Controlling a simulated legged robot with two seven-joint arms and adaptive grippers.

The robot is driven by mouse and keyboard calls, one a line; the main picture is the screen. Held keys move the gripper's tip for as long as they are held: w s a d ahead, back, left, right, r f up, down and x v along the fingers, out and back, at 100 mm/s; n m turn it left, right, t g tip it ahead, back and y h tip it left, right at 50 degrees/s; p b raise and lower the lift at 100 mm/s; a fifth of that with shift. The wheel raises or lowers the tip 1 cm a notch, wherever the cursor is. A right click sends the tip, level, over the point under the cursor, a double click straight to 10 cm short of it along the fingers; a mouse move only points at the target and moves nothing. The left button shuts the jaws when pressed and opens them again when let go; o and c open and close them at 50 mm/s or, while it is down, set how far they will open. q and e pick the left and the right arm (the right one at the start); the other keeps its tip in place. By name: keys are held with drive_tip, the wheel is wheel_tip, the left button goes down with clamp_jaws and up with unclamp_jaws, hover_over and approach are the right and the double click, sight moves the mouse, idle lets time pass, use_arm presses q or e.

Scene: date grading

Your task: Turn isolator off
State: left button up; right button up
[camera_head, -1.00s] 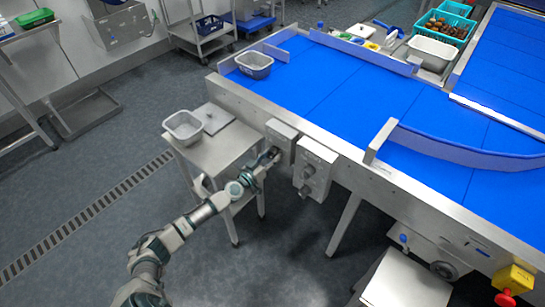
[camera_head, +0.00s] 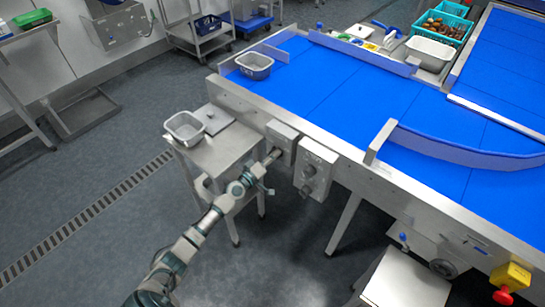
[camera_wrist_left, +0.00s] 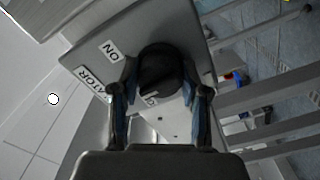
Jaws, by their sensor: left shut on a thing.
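The isolator is a grey metal box (camera_head: 282,140) on the side of the blue conveyor. In the left wrist view its face (camera_wrist_left: 92,45) carries an ON label (camera_wrist_left: 111,51) and a partly hidden label ending in "ATOR" (camera_wrist_left: 93,82). A dark round knob (camera_wrist_left: 162,68) sits on that face. My left gripper (camera_head: 267,162) is at the box; in the wrist view its two fingers (camera_wrist_left: 162,98) are on either side of the knob and shut on it. The gripper hides part of the face and lettering, and the knob's pointer is unclear. My right gripper is not in view.
A second grey control box (camera_head: 315,170) with knobs hangs just right of the isolator. A steel side table (camera_head: 222,150) holding a grey tub (camera_head: 185,127) stands left of it. A yellow box with a red button (camera_head: 510,280) is at lower right.

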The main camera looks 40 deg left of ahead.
use_arm(q)
drive_tip(key=n, duration=0.4)
drive_tip(key=shift+f+n, duration=0.1)
drive_tip(key=shift+n, duration=0.2)
drive_tip(key=shift+s+f+n+p, duration=0.1)
drive_tip(key=shift+n+p, duration=0.3)
drive_tip(key=shift+n, duration=1.5)
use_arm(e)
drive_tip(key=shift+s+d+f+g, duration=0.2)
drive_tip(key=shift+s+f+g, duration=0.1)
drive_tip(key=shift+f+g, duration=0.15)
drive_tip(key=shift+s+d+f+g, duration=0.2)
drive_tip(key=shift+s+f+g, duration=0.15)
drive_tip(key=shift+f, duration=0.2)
use_arm(q)
drive_tip(key=o, duration=1.1)
drive_tip(key=shift+a, duration=0.1)
drive_tip(key=shift+o, duration=0.2)
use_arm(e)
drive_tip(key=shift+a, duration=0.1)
use_arm(q)
drive_tip(key=s+a, duration=0.1)
drive_tip(key=s, duration=1)
drive_tip(key=shift+s, duration=0.4)
drive_tip(key=shift+f, duration=0.15)
